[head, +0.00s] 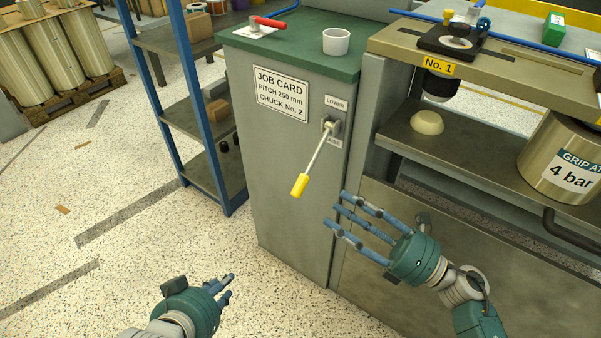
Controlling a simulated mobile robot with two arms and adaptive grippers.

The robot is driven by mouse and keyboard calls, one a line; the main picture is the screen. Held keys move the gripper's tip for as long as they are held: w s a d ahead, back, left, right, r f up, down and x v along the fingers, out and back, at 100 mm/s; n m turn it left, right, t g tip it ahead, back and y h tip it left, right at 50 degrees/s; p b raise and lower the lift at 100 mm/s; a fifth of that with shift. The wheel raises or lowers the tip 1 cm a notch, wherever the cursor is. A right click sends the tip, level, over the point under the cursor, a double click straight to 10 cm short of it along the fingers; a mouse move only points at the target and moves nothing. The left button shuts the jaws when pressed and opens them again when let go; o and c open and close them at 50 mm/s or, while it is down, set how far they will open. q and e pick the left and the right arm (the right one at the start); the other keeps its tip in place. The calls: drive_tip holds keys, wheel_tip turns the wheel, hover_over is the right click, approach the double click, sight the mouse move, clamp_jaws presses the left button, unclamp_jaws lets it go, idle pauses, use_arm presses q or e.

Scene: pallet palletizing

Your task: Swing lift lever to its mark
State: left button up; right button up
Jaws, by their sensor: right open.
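The lift lever (314,158) is a thin metal rod with a yellow grip, mounted on the side of a grey-green cabinet. It slants down and to the left from its pivot. A "LOWER" label (336,102) sits above the pivot; another label (333,143) below it is partly hidden by the lever. My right gripper (352,222) is open and empty, to the right of and below the yellow grip, apart from it. My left gripper (228,285) is low in the picture, below and left of the lever, near no object; its finger opening is hard to judge.
A bench (470,70) with a large "4 bar" cylinder (562,150) stands right. A blue-framed shelf (180,120) stands left. Floor at left is mostly clear.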

sight(303, 188)
drive_tip(key=x, duration=1)
drive_tip(key=shift+a+r, duration=0.15)
drive_tip(key=shift+a, duration=0.1)
drive_tip(key=shift+s, duration=0.1)
clamp_jaws()
